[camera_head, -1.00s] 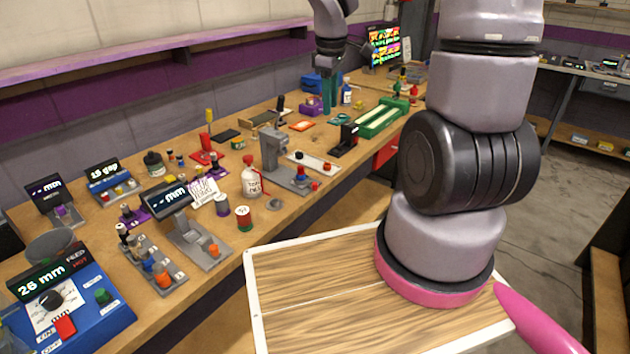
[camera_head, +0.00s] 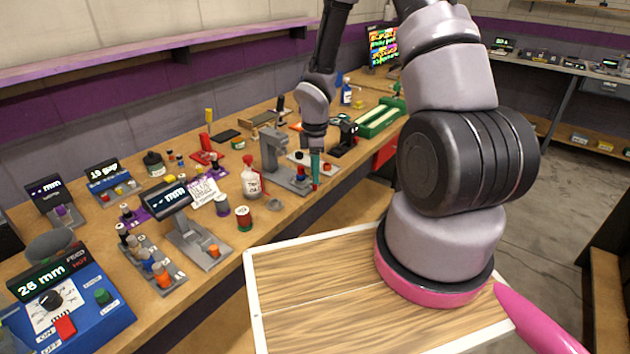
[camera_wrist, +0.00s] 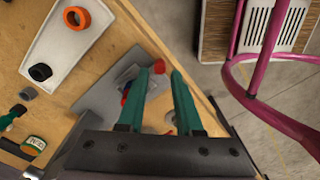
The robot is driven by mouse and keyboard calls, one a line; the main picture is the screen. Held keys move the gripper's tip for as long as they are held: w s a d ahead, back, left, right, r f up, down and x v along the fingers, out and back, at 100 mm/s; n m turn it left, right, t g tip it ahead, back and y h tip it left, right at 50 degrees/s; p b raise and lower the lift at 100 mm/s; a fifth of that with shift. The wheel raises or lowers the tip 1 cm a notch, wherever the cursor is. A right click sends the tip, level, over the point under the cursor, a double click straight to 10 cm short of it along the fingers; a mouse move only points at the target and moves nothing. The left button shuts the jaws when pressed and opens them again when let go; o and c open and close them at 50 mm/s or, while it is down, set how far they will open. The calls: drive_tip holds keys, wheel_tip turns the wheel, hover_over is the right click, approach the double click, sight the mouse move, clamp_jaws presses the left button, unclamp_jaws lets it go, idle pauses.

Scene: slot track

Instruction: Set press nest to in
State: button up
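The grey press (camera_head: 272,150) stands near the bench's front edge, with a low grey base (camera_head: 288,182) reaching toward the front. A small red-and-blue part (camera_head: 300,172) is on that base, and a red knob (camera_head: 315,187) is at its front end. I cannot clearly tell the nest's position. My gripper (camera_head: 315,180) points down over the front end, its teal fingers in front of the knob's upper side. In the wrist view my gripper (camera_wrist: 164,72) is open, with a gap between the fingertips. A red knob (camera_wrist: 159,66) shows beside the left fingertip; fingers partly hide the base.
A white tray (camera_wrist: 70,45) with an orange ring and a dark ring lies beside the press. A white bottle (camera_head: 250,180) with a red cap stands left of it. A black device (camera_head: 346,138) and green track (camera_head: 380,118) lie to the right.

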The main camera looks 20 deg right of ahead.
sight(306, 182)
drive_tip(key=shift+f, duration=1.6)
drive_tip(key=shift+c, duration=0.3)
clamp_jaws()
